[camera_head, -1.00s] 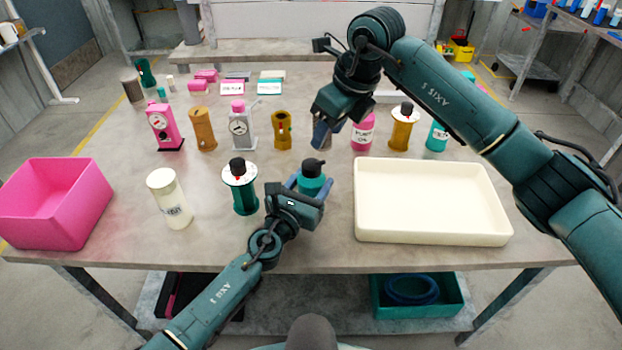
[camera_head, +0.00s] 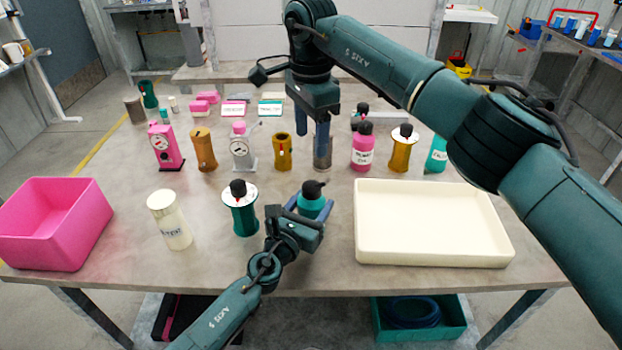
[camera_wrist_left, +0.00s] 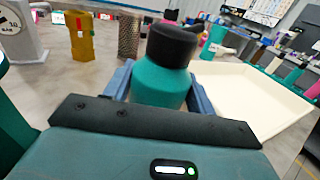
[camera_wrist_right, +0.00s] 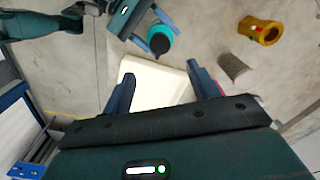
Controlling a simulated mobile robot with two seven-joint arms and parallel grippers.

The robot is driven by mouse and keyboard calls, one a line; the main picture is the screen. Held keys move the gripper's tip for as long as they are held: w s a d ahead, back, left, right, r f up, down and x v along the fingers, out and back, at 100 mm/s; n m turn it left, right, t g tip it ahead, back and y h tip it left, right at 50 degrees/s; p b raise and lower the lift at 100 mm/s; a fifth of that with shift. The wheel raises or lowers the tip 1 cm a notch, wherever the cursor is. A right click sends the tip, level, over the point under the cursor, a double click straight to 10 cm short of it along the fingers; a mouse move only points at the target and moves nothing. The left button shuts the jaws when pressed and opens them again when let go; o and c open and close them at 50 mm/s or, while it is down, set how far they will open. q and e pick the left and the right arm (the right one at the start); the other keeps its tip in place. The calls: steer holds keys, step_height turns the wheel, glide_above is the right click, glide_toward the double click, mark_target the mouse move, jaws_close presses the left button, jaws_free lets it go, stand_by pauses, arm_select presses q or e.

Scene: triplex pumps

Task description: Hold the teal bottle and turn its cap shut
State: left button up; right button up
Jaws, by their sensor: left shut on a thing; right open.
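The teal bottle (camera_head: 311,205) stands upright near the table's front middle, left of the cream tray, with a dark cap (camera_head: 312,188) on top. My left gripper (camera_head: 308,212) is shut around the bottle's body from the front. In the left wrist view the bottle (camera_wrist_left: 160,85) sits between the two blue fingers with its black cap (camera_wrist_left: 169,45) above them. My right gripper (camera_head: 322,140) is open and empty, pointing down beyond the bottle, in front of a grey cylinder (camera_head: 322,160). In the right wrist view the capped bottle (camera_wrist_right: 160,38) lies past the fingertips.
The cream tray (camera_head: 432,257) is close to the bottle's right. A green spool-like holder (camera_head: 242,218) with a black knob stands at its left, then a white jar (camera_head: 172,225) and a pink bin (camera_head: 45,235). Several bottles and pumps stand behind.

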mark_target(311, 185)
step_height(311, 185, down, 12)
steer(key=shift+r, duration=0.25)
steer(key=shift+c, duration=0.5)
steer(key=c, duration=0.9)
